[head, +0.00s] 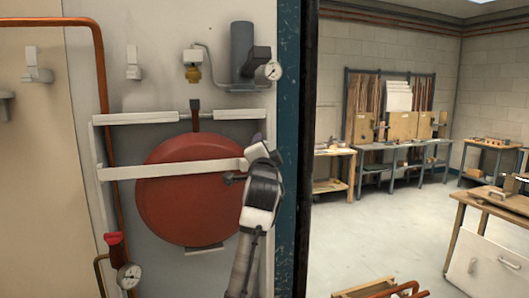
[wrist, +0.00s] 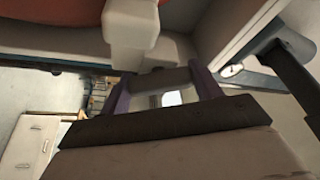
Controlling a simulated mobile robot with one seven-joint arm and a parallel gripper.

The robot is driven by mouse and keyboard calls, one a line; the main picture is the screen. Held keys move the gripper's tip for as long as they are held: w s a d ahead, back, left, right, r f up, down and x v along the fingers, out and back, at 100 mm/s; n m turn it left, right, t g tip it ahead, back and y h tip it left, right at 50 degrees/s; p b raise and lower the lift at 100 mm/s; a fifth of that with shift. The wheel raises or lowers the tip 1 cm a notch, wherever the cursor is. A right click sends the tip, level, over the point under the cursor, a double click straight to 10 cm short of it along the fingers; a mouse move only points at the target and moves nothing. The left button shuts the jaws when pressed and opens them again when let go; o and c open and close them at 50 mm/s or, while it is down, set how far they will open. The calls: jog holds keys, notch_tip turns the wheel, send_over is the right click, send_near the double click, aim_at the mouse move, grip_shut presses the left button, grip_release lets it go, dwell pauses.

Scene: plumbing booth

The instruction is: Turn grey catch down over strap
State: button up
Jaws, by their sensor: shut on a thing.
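A white strap (head: 175,169) runs level across the front of a round red tank (head: 185,215). My gripper (head: 257,150) is at the strap's right end, by the right upright of the white frame. In the wrist view, my gripper (wrist: 160,78) has its two purple-grey fingers closed on a grey piece, the grey catch (wrist: 166,77), just below a pale block (wrist: 130,25). The fingers and wrist hide most of the catch in the head view. I cannot tell how far it is turned, or whether it touches the strap.
A copper pipe (head: 102,120) runs down the left of the frame. A red valve with a gauge (head: 129,276) sits below left. Another gauge (head: 272,70) and a grey cylinder (head: 241,48) are above my gripper. A blue post (head: 288,150) stands close on the right.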

jog(key=o, duration=1)
jog(key=shift+s+a+f+b, duration=0.1)
jog(key=shift+s+f+b, duration=0.65)
jog(key=shift+s, duration=1.5)
jog(key=shift+s+a+f+b, duration=0.1)
jog(key=shift+s+b, duration=1.15)
jog(key=shift+s, duration=1.05)
jog(key=shift+s+f+b, duration=0.45)
jog(key=shift+s+b, duration=0.55)
jog(key=shift+s, duration=1.25)
